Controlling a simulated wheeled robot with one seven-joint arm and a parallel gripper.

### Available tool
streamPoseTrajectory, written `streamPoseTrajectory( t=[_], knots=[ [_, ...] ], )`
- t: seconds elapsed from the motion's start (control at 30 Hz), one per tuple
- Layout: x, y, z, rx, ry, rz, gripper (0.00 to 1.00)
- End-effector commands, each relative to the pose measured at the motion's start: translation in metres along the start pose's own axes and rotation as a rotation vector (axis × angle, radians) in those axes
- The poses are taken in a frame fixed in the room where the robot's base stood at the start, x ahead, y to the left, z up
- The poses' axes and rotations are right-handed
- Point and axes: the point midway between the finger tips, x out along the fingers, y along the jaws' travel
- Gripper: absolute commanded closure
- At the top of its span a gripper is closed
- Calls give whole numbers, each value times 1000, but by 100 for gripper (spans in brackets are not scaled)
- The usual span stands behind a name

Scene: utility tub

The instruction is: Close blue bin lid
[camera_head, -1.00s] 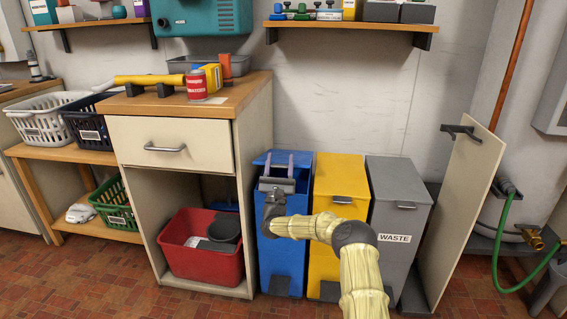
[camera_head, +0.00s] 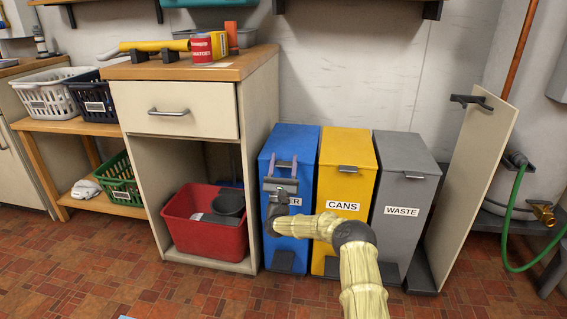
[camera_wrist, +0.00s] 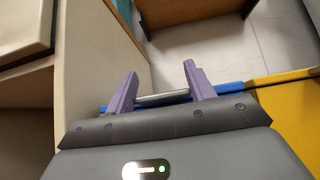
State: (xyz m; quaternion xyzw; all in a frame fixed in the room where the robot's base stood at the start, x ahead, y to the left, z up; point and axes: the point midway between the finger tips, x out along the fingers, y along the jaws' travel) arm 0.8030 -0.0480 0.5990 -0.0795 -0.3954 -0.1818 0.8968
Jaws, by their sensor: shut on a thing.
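The blue bin (camera_head: 291,137) stands at the left of a row of three bins; its lid (camera_head: 290,141) looks down or nearly down in the head view. My gripper (camera_head: 282,161) is at the upper front edge of this bin, its purple fingers pointing up. In the wrist view my gripper (camera_wrist: 158,75) has one finger at each end of a grey handle (camera_wrist: 163,98) at the blue lid edge (camera_wrist: 232,87), and is shut on it. My gripper and arm partly hide the bin's front and its label. Any small gap under the lid cannot be made out.
The yellow CANS bin (camera_head: 346,160) and grey WASTE bin (camera_head: 404,165) stand to the right. An open cabinet (camera_head: 196,123) with a red tub (camera_head: 204,236) is close on the left. A cream panel (camera_head: 468,180) stands at the right. The floor in front is clear.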

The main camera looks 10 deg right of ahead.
Motion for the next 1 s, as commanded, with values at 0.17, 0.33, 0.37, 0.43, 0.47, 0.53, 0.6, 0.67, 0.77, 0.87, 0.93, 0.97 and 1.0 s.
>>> streamPoseTrajectory(
  t=[0.17,0.33,0.37,0.43,0.47,0.53,0.6,0.67,0.77,0.87,0.93,0.97,1.0],
  knots=[
    [-5,1,-4,2,9,4,87],
    [-5,3,-3,3,8,5,24],
    [-4,3,-3,3,8,5,24],
    [-4,3,-2,3,7,5,24],
    [-4,3,-2,3,6,5,24],
    [-3,3,-2,3,6,5,24],
    [-4,3,-1,3,5,4,24],
    [-5,3,-1,3,6,5,24],
    [-11,3,-1,2,7,6,24],
    [-24,3,-1,2,8,7,24],
    [-36,3,0,3,10,6,24],
    [-41,3,0,2,10,5,24],
    [-49,3,0,3,10,5,24]
  ],
)
